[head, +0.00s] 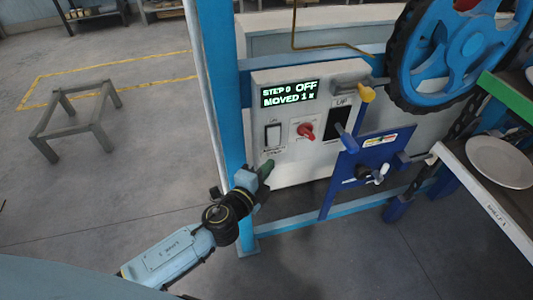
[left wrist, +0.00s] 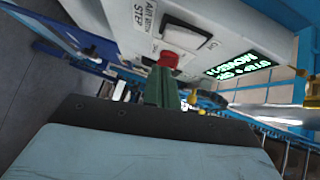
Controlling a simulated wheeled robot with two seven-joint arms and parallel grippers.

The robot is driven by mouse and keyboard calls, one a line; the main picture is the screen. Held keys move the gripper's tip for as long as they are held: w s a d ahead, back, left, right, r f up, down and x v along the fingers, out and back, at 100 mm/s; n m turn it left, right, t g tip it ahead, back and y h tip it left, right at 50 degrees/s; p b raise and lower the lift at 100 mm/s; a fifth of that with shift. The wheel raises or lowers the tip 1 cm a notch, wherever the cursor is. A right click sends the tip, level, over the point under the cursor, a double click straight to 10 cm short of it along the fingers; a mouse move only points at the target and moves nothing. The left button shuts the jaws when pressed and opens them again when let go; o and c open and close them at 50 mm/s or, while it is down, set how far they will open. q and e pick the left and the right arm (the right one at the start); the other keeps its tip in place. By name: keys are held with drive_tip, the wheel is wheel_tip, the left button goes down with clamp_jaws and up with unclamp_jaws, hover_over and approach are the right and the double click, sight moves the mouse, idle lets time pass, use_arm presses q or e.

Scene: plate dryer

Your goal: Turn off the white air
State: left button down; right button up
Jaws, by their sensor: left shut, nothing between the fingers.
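A white rocker switch (head: 273,135) sits at the left of the light grey control box (head: 330,95). In the left wrist view, the white switch (left wrist: 185,38) is beside lettering that reads "AIR WITH STEP". The box's display (head: 289,93) reads "STEP 0 OFF" and "MOVED 1", with a last character too small to read. My left gripper (head: 267,168), with green fingers, is just below the switch, near the box's lower left corner. It is shut and empty. In the left wrist view, the gripper (left wrist: 160,86) points toward the box; contact cannot be told. My right gripper is not in view.
A red knob (head: 306,131) and a black switch (head: 338,122) under "UP" are right of the white switch. A yellow-tipped part (head: 366,93) juts out at the upper right. A blue post (head: 222,80) stands left, a blue plate (head: 362,165) lower right.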

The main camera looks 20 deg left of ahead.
use_arm(q)
drive_tip(key=w, duration=0.1)
drive_tip(key=w+a, duration=0.1)
drive_tip(key=w, duration=0.1)
drive_tip(key=w+a+f, duration=0.1)
drive_tip(key=w, duration=0.1)
drive_tip(key=shift+w, duration=0.1)
drive_tip(key=b, duration=0.4)
drive_tip(key=shift+w+a+f+m+t, duration=0.15)
drive_tip(key=shift+w+f+m+t, duration=0.05)
drive_tip(key=shift+w+m+t, duration=0.2)
drive_tip(key=s+f+b, duration=0.2)
drive_tip(key=s, duration=1.1)
drive_tip(key=shift+b, duration=0.35)
